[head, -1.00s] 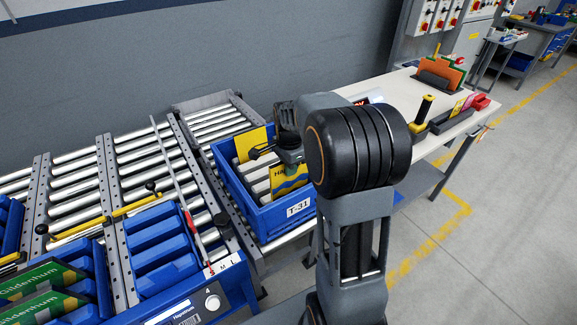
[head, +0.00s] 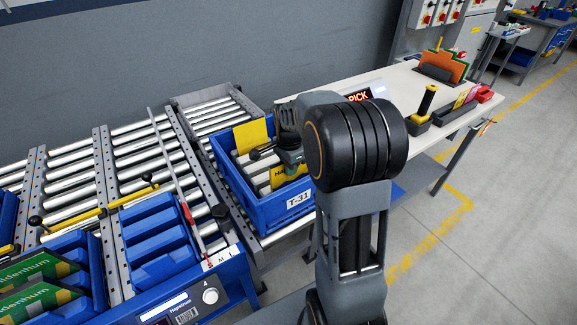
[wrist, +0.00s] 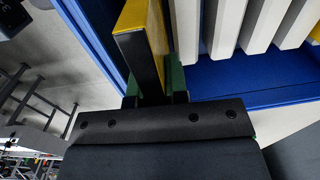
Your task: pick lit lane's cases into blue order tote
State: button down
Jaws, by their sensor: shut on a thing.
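The blue order tote (head: 262,213), labelled T-31, stands on the rollers at the table's left end. It has several pale upright dividers (head: 247,172); they also show in the wrist view (wrist: 262,22). In the wrist view the case (wrist: 141,35) is between my fingers (wrist: 156,95), beside the dividers. Whether it touches the tote floor is hidden. Green cases (head: 35,270) stand in the lane at lower left.
A yellow card (head: 250,136) rises at the tote's back.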

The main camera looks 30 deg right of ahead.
jog(key=shift+f+b, duration=0.45)
jog(key=shift+f, duration=0.35)
jog(key=c, duration=0.6)
grip_release()
jog(key=shift+c, duration=0.2)
jog(key=shift+r, duration=0.1)
jog(key=shift+r+p, duration=3.25)
jog(key=shift+r, duration=0.75)
